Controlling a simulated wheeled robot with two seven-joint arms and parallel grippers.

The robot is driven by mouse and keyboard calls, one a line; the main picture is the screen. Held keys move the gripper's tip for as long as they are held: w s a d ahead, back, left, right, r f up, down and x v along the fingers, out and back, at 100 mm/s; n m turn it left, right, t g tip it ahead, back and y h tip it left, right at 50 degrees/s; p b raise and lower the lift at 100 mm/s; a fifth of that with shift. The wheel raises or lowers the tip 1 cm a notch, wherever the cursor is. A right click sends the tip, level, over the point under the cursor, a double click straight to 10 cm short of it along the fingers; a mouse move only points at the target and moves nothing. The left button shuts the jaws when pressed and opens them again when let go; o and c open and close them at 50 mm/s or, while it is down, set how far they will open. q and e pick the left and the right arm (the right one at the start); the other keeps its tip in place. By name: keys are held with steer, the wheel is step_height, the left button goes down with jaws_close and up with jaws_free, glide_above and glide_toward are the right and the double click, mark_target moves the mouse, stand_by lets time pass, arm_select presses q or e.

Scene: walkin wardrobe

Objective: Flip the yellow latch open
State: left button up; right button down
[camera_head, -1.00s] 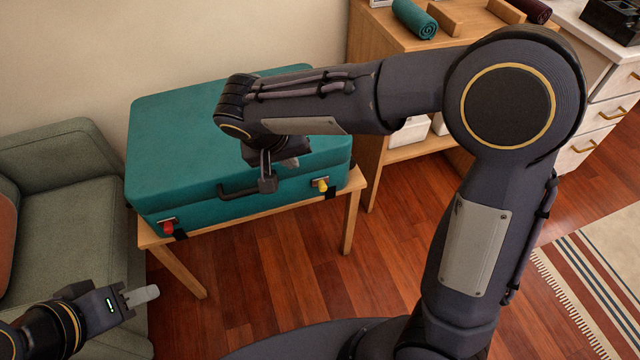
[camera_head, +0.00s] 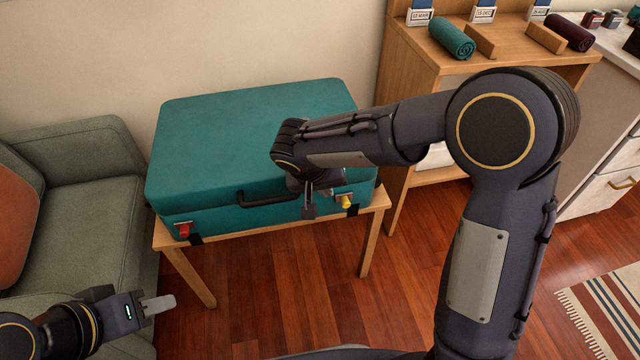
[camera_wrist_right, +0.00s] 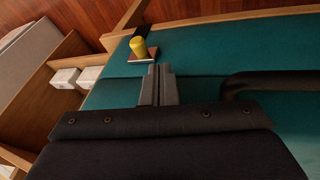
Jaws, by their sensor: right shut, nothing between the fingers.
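The yellow latch (camera_head: 345,201) is on the front right of a teal suitcase (camera_head: 230,122), which lies on a wooden bench. In the right wrist view the yellow latch (camera_wrist_right: 138,46) is a short knob on a small plate, just beyond my fingertips. My right gripper (camera_head: 309,212) is shut and empty in front of the case, between the dark handle (camera_head: 262,199) and the yellow latch. It shows shut in the wrist view (camera_wrist_right: 160,68), apart from the latch. My left gripper (camera_head: 160,304) is low at the left; its finger gap is not clear.
A red latch (camera_head: 184,230) is on the case's front left. A green sofa (camera_head: 85,165) stands at left. A wooden shelf unit (camera_head: 400,80) with rolled cloths stands behind right. The wooden bench (camera_head: 190,275) carries the case. Floor in front is clear.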

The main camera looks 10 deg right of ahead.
mark_target(342, 201)
steer(key=shift+s+d+f+b, duration=0.15)
steer(key=shift+d+f+b, duration=0.3)
steer(key=shift+d+f, duration=0.95)
steer(key=shift+r, duration=0.1)
steer(key=shift+d+b, duration=0.35)
steer(key=shift+d, duration=1.6)
